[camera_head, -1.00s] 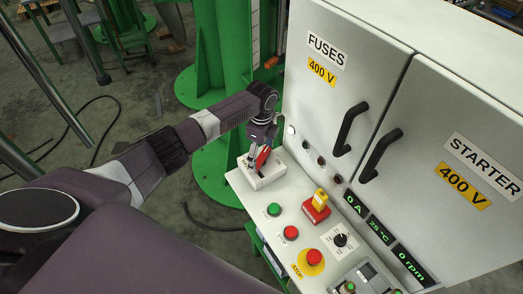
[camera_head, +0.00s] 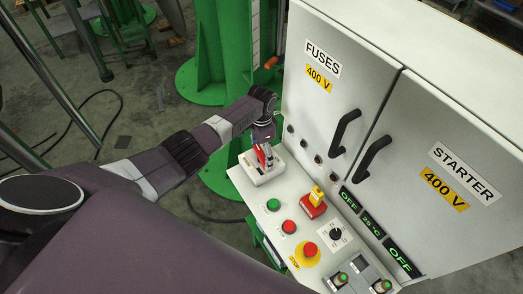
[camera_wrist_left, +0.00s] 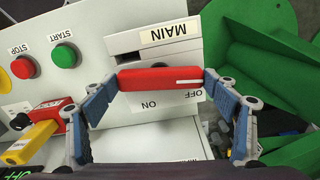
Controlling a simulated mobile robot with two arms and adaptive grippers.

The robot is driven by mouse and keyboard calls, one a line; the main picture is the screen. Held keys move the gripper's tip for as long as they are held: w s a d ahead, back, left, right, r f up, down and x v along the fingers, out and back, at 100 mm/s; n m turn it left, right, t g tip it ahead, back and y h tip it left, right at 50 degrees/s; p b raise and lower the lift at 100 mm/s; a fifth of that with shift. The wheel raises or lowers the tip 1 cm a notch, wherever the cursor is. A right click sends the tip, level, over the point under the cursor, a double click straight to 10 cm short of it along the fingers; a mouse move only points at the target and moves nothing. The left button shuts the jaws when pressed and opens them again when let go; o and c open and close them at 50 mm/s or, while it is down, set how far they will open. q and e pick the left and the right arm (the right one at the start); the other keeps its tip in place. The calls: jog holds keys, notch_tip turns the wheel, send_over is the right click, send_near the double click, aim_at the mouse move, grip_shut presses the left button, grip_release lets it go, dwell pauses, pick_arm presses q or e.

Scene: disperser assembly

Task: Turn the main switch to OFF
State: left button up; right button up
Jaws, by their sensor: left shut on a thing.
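The main switch is a white box (camera_head: 258,175) with a red handle (camera_head: 268,156), at the far left end of the control desk. In the left wrist view the red handle (camera_wrist_left: 150,79) lies crosswise below the MAIN label (camera_wrist_left: 170,32). The white line on the handle is at its right end, close to the OFF mark (camera_wrist_left: 195,94); the ON mark (camera_wrist_left: 149,105) is below the handle's middle. My left gripper (camera_wrist_left: 161,84) is shut on the handle, one finger at each end. My right gripper is not in view.
A green button (camera_head: 273,205), a red button (camera_head: 289,227), a yellow and red padlocked switch (camera_head: 314,203) and a red emergency stop (camera_head: 309,249) sit along the desk. The cabinet doors with black handles (camera_head: 344,133) rise behind. A green column (camera_head: 222,60) stands left.

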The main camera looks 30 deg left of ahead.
aim_at(262, 154)
pick_arm(q)
jog(key=shift+n, duration=0.8)
jog(key=shift+p, duration=0.3)
jog(key=o, duration=1.2)
jog(key=shift+c, duration=0.2)
jog(key=shift+r, duration=0.1)
notch_tip(262, 154, up, 12)
